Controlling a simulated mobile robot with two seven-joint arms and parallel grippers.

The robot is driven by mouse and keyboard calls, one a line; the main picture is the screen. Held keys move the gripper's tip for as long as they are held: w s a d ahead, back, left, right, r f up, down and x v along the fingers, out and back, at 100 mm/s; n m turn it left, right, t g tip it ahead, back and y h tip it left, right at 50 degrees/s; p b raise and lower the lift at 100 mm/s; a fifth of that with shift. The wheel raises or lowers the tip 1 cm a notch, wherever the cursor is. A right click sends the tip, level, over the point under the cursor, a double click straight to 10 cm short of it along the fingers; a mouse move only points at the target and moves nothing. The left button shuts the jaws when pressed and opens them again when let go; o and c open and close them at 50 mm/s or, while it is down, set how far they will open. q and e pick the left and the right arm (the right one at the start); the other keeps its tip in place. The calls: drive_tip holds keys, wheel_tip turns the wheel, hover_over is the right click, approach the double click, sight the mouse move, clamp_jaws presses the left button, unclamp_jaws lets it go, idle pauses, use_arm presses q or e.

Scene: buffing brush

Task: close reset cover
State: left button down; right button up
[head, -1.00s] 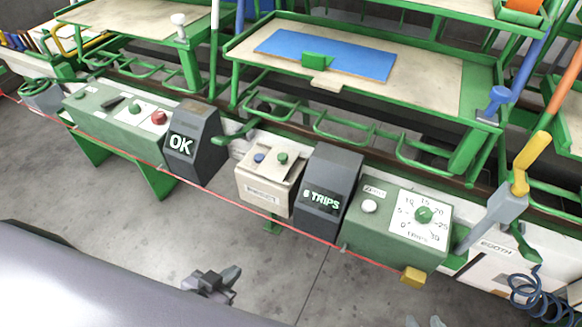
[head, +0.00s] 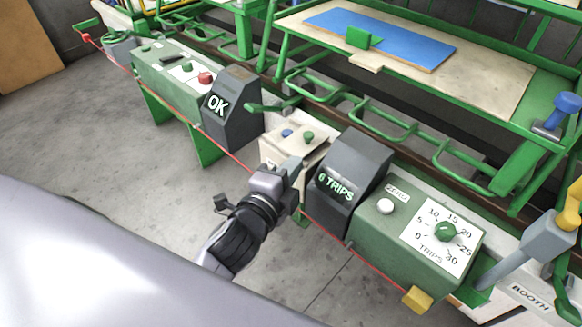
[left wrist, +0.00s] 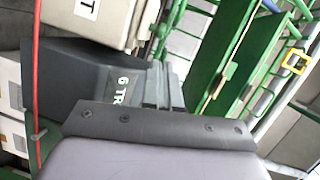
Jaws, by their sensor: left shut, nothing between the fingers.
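The cream reset box (head: 312,153) stands between two dark display units, with a blue button (head: 287,133) and a green button (head: 308,137) showing on top. I cannot make out a separate cover on it. In the left wrist view, its side with a label ending in T (left wrist: 88,8) shows at the top. My left gripper (head: 292,166) is shut and empty in front of the box, hiding most of its front face. Whether it touches the box is unclear. My left fingers (left wrist: 155,85) also show in the left wrist view. My right gripper is out of view.
The "6 TRIPS" display (head: 350,165) stands close right of my left gripper; the "OK" display (head: 232,110) is left. A green dial box (head: 410,235) is farther right. A red cord (head: 237,160) runs along the front. Green racks stand behind; floor is open front left.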

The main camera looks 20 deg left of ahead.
sight(284, 143)
use_arm(q)
drive_tip(key=w, duration=0.5)
drive_tip(key=w+f, duration=0.1)
drive_tip(key=w, duration=0.1)
drive_tip(key=shift+w+d+f, duration=0.1)
drive_tip(key=shift+w+d, duration=0.05)
drive_tip(key=shift+w, duration=0.25)
drive_tip(key=shift+w+a, duration=0.1)
drive_tip(key=shift+a, duration=0.15)
drive_tip(key=a, duration=0.1)
drive_tip(key=w+a+p, duration=0.1)
drive_tip(key=a, duration=0.1)
drive_tip(key=a+p, duration=0.1)
drive_tip(key=a, duration=0.1)
drive_tip(key=shift+w, duration=0.35)
drive_tip(key=shift+w+a, duration=0.1)
drive_tip(key=shift+a, duration=0.25)
